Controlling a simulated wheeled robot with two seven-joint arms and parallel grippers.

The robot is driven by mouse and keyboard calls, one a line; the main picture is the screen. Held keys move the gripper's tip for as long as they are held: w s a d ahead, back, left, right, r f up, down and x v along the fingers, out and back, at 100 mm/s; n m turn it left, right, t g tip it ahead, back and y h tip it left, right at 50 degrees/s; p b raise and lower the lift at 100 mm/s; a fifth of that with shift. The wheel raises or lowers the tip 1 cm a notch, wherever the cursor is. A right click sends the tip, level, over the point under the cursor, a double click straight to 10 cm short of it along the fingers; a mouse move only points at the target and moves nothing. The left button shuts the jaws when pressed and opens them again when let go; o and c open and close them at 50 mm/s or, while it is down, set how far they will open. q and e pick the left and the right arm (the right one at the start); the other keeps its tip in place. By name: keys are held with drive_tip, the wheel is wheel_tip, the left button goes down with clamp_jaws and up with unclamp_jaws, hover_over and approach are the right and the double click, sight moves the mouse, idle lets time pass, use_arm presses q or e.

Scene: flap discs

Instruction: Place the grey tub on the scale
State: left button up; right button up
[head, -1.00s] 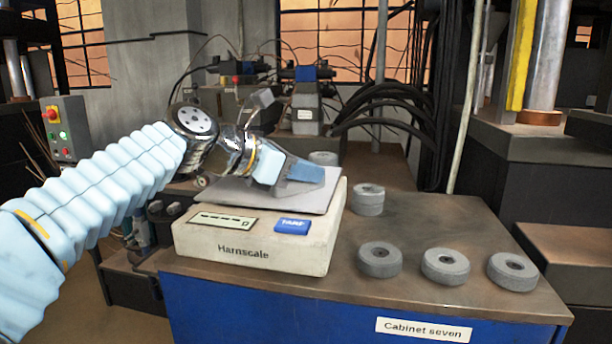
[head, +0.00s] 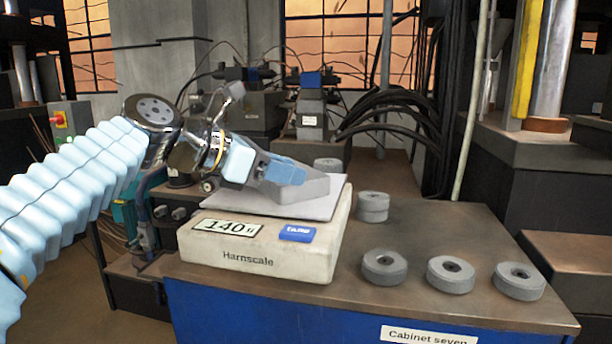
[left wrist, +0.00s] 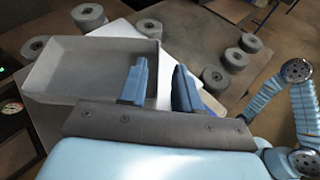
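The grey tub (head: 312,188) sits on the plate of the scale (head: 262,262), toward its back right part. The scale's display reads about 140 g; before, it showed dashes. In the left wrist view the tub (left wrist: 85,72) is empty and looks upright. My left gripper (head: 290,172) is at the tub's near-side wall. In the left wrist view its two blue fingers (left wrist: 160,85) stand apart, one inside the tub and one outside, with a gap around the wall. My right gripper is not seen.
Black cables (head: 400,115) hang behind.

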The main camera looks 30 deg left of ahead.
use_arm(q)
drive_tip(key=v, duration=0.6)
drive_tip(key=shift+s, duration=0.15)
drive_tip(key=shift+r, duration=0.1)
drive_tip(key=shift+c, duration=0.5)
idle(1.1)
